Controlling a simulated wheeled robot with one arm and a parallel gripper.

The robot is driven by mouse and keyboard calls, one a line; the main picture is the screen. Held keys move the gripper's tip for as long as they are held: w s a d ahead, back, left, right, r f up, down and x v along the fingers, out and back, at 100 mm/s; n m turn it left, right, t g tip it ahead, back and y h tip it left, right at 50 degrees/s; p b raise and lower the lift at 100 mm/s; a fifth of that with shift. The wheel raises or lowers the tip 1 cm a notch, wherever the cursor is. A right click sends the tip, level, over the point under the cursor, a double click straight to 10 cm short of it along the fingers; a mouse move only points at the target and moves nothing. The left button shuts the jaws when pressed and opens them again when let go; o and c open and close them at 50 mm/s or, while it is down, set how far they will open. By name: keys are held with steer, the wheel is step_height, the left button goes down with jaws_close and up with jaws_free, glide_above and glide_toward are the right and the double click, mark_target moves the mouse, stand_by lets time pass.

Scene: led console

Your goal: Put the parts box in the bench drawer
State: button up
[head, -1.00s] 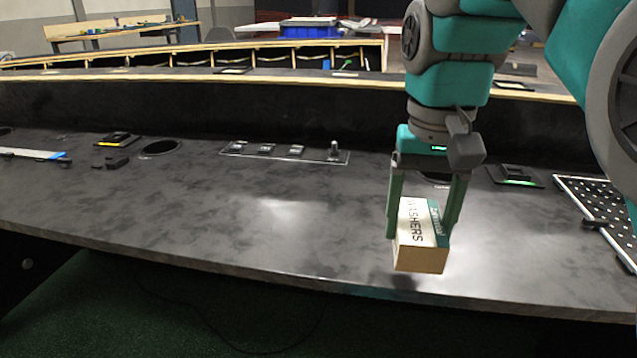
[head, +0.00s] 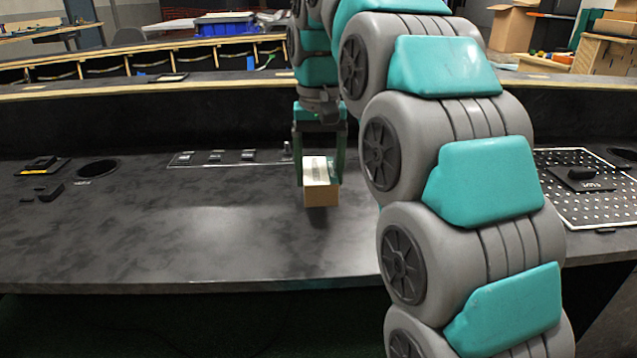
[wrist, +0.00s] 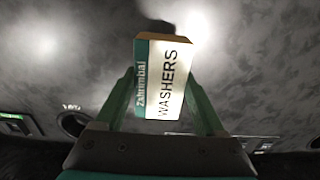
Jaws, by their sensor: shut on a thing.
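The parts box (head: 320,188) is a small box with a pale labelled top and a tan cardboard end. In the wrist view the box (wrist: 163,80) shows a white label reading WASHERS and a teal strip. My gripper (head: 320,178) is shut on it, one finger on each side. The box is held over the dark console top (head: 190,245); whether it clears the surface is hard to tell. No bench drawer can be made out in these views.
A switch strip (head: 228,157) lies behind the box to the left, with a round hole (head: 97,169) farther left. A perforated panel (head: 590,205) with a black device is at right. My arm hides the middle right. The front left of the console is clear.

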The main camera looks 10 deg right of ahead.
steer(key=shift+w+f, duration=0.15)
steer(key=shift+w, duration=0.2)
steer(key=shift+f, duration=1.65)
steer(key=shift+f, duration=0.1)
steer(key=o, duration=1)
steer(key=shift+f, duration=0.1)
steer(key=o, duration=0.5)
steer(key=shift+a, duration=0.1)
steer(key=shift+r, duration=0.2)
